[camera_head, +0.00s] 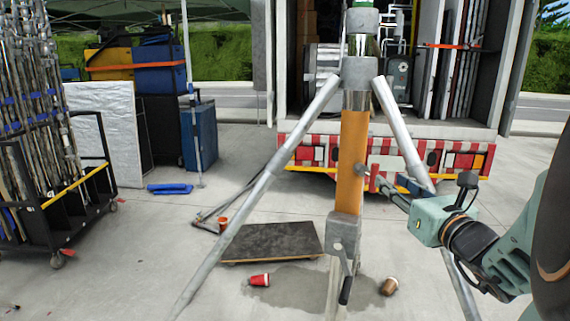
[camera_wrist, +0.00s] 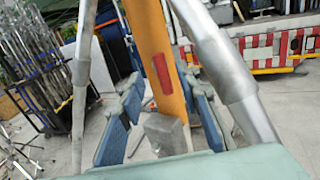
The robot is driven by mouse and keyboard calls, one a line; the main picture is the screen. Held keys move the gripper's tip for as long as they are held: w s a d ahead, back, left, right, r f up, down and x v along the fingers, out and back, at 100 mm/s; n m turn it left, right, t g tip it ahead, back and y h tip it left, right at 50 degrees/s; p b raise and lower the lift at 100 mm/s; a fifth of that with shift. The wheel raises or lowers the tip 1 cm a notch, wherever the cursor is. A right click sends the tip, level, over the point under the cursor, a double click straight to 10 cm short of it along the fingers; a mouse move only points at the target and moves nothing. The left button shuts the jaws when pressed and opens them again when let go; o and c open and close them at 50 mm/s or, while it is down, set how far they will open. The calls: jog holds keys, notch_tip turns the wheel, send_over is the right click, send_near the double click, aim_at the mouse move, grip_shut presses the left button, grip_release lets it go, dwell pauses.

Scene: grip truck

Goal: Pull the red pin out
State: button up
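A silver tripod stand with an orange column (camera_head: 351,150) stands upright in front of me. My gripper (camera_head: 385,180) is at the right of the column in the head view. In the wrist view its blue-padded fingers (camera_wrist: 161,88) are spread apart, one on each side of the column, with nothing held between them. A grey clamp block (camera_wrist: 165,132) sits lower on the column.
The stand's slanted silver legs (camera_head: 250,200) flank the column close to my gripper. A low dark dolly (camera_head: 273,241), a red cup (camera_head: 259,280) and a brown cup (camera_head: 389,286) are on the ground. An open truck stands behind, and a pole cart (camera_head: 60,205) at left.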

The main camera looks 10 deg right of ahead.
aim_at(377, 170)
jog(key=w, duration=0.8)
jog(key=shift+w+a, duration=0.35)
jog(key=shift+w, duration=0.05)
grip_shut()
jog(key=shift+s, duration=0.1)
